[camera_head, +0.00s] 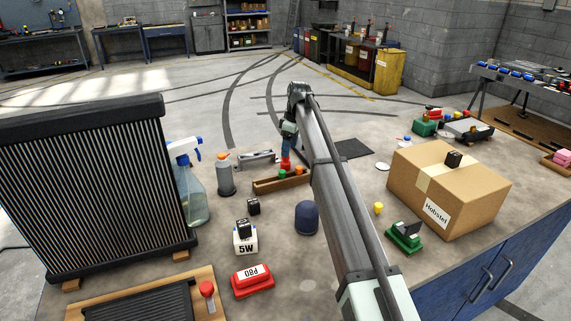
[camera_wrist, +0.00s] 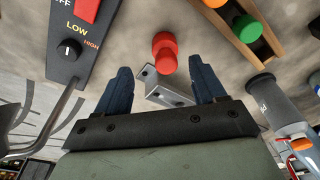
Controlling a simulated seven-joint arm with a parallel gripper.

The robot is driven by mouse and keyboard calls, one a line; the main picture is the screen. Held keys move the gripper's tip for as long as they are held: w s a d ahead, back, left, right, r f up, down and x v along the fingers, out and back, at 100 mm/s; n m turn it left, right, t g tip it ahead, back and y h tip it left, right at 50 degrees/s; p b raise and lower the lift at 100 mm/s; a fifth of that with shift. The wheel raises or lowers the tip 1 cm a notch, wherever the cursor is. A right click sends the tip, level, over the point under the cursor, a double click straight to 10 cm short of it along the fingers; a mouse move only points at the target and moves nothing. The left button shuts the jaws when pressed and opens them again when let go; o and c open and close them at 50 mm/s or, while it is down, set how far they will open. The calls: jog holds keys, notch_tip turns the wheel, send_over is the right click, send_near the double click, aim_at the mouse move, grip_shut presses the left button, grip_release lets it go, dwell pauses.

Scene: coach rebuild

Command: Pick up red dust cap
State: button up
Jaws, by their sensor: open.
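The red dust cap (camera_wrist: 164,54) shows in the wrist view as a small red piece with a round top. It lies between and slightly beyond the tips of my gripper (camera_wrist: 159,68). The dark blue fingers are apart, one on each side, with a visible gap to the cap. In the head view red shows (camera_head: 285,162) directly below my gripper (camera_head: 287,148), behind the wooden tray. A grey metal bracket (camera_wrist: 166,88) is beside the cap in the wrist view; it also shows in the head view (camera_head: 257,159).
The wooden tray (camera_head: 264,187) holds a green cap (camera_wrist: 247,28) and an orange cap (camera_head: 298,170). A grey bottle with an orange top (camera_head: 226,176) stands left of it. A LOW/HIGH switch box (camera_wrist: 82,42) is close at the wrist view's left. A carton (camera_head: 420,190) stands right.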

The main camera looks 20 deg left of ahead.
aim_at(285, 160)
jog(key=shift+s+a+f, duration=0.15)
jog(key=shift+a+f, duration=0.1)
jog(key=shift+f, duration=0.85)
jog(key=shift+s+a+f, duration=0.1)
jog(key=shift+a+f, duration=0.2)
jog(key=shift+f, duration=0.8)
jog(key=shift+s+a+f, duration=0.15)
jog(key=shift+a+f, duration=0.1)
jog(key=shift+f, duration=0.85)
jog(key=c, duration=1.1)
